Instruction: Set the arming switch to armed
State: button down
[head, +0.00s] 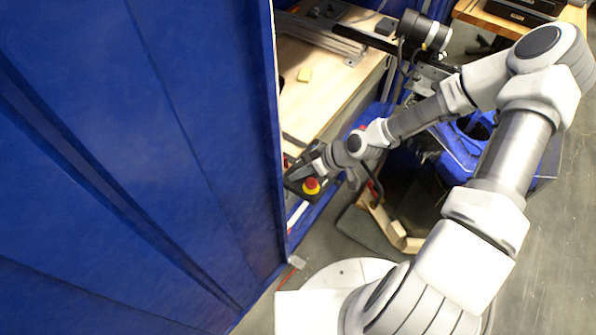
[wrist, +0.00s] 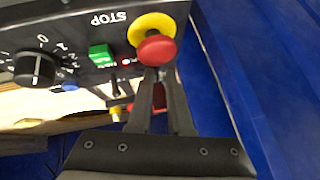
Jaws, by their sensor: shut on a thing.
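The dark control box (wrist: 90,20) fills the top left of the wrist view. My gripper (wrist: 156,76) reaches it just below the red stop button (wrist: 157,50), which has a yellow collar. Its fingers are closed together on a small part at the box face, apparently the arming switch, which the fingertips and stop button mostly hide. I cannot read its position. A small dark lever (wrist: 115,88) stands just left of the fingers. In the head view my gripper (head: 318,167) is at the box beside the stop button (head: 311,186).
A green button (wrist: 101,54), a blue button (wrist: 70,87) and a black dial (wrist: 35,68) sit left of the fingers. A tall blue panel (head: 150,150) stands close on the left in the head view. A wooden bench (head: 320,90) lies behind the box.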

jog(key=shift+s+d+y, duration=0.1)
jog(key=shift+d+y, duration=0.05)
jog(key=shift+y, duration=0.35)
jog(key=shift+f, duration=0.1)
jog(key=c, duration=0.9)
grip_release()
jog(key=shift+o, duration=0.2)
jog(key=p+v, duration=0.3)
jog(key=v, duration=1.4)
jog(key=shift+s, duration=0.45)
jog(key=shift+d, duration=0.1)
